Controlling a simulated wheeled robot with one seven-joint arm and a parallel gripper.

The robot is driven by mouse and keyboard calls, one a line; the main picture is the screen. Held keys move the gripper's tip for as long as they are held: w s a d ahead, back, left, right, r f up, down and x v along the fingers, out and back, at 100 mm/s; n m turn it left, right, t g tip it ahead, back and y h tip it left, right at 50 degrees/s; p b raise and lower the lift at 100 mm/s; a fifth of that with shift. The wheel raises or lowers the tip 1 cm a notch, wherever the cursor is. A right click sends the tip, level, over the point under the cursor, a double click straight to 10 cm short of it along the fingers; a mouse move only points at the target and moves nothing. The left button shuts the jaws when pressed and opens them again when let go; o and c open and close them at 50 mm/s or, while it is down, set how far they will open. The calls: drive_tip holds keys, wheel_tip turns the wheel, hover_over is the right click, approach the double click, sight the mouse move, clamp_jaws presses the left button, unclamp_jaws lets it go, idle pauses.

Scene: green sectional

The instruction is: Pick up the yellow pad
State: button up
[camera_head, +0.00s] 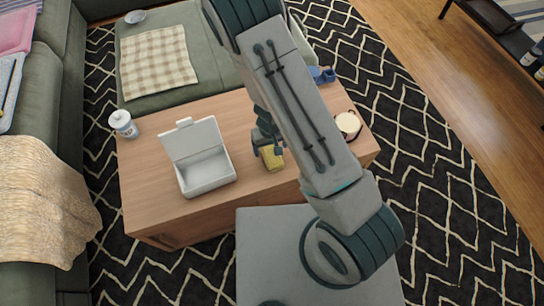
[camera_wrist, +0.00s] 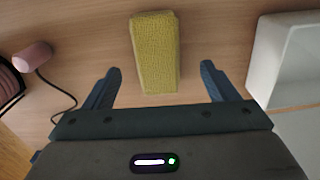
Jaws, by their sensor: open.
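The yellow pad (camera_head: 272,158) lies on the wooden coffee table (camera_head: 150,205) near its front edge, partly hidden by my gripper in the head view. In the wrist view the pad (camera_wrist: 156,55) is a textured yellow block, seen between and beyond the two fingertips. My gripper (camera_wrist: 160,78) is open, with its dark fingers apart on either side of the pad's near end. Nothing is held. In the head view my gripper (camera_head: 268,142) is over the table beside the pad, and my arm hides part of the table.
An open white box (camera_head: 205,172) stands left of the pad; its wall also shows in the wrist view (camera_wrist: 285,65). A white jar (camera_head: 123,124) stands at the table's left end. A round cream-topped item (camera_head: 348,123) and blue items (camera_head: 322,75) are to the right.

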sight(272, 153)
wheel_tip(272, 153, down, 5)
drive_tip(key=shift+w+d+f+b, duration=0.1)
drive_tip(key=shift+d+f+b, duration=0.05)
drive_tip(key=shift+b, duration=1)
drive_tip(key=c, duration=1.1)
drive_tip(key=shift+c, duration=0.2)
drive_tip(key=shift+r+p, duration=0.4)
drive_tip(key=shift+r, duration=0.3)
wheel_tip(272, 153, up, 3)
drive_tip(key=shift+w+f+p, duration=0.1)
drive_tip(key=shift+p, duration=0.65)
drive_tip(key=s+d+r, duration=0.3)
drive_tip(key=d+r, duration=0.4)
drive_tip(key=d, duration=0.4)
drive_tip(key=shift+d+b, duration=0.15)
drive_tip(key=shift+b, duration=0.3)
drive_tip(key=shift+o, duration=0.9)
